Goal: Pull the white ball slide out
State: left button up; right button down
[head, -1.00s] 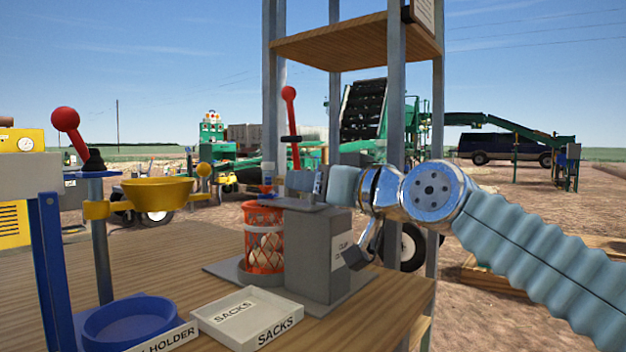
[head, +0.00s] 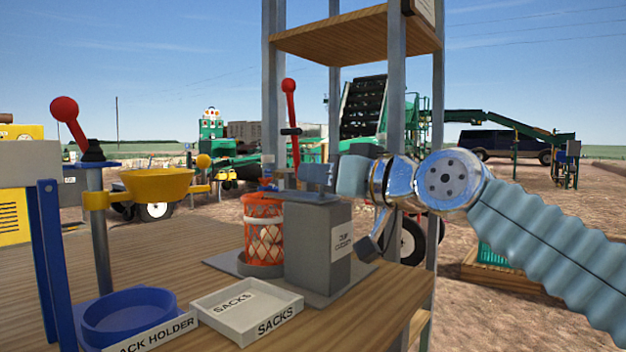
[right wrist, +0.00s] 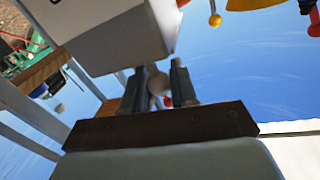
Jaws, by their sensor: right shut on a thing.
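A grey box (head: 318,248) with a white label, partly readable, stands on the wooden table in the head view. My right gripper (head: 312,178) is at the top of this box, reaching in from the right. In the right wrist view, a small pale ball (right wrist: 157,82) sits between the two dark fingers of my right gripper (right wrist: 159,84), which is shut on it just beside the underside of a pale grey block. In the head view I cannot make out the ball; the slide's shaft is not clear in either view. My left gripper is not in view.
An orange mesh basket (head: 263,232) with pale balls inside stands just left of the grey box. A red-knobbed lever (head: 290,110) rises behind it. A white sacks tray (head: 246,315), blue ring holder (head: 130,318) and yellow bowl (head: 157,185) are to the left. A metal post (head: 438,130) stands close to my right arm.

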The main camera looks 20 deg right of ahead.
jog(key=shift+d+b+v, duration=0.15)
jog(key=shift+b+v, duration=0.1)
jog(key=shift+v, duration=0.65)
jog(key=shift+d+b+v, duration=0.2)
jog(key=shift+v, duration=0.65)
jog(key=shift+w, duration=0.15)
jog(key=c, duration=1)
grip_release()
jog(key=shift+o, duration=0.2)
jog(key=v, duration=1.4)
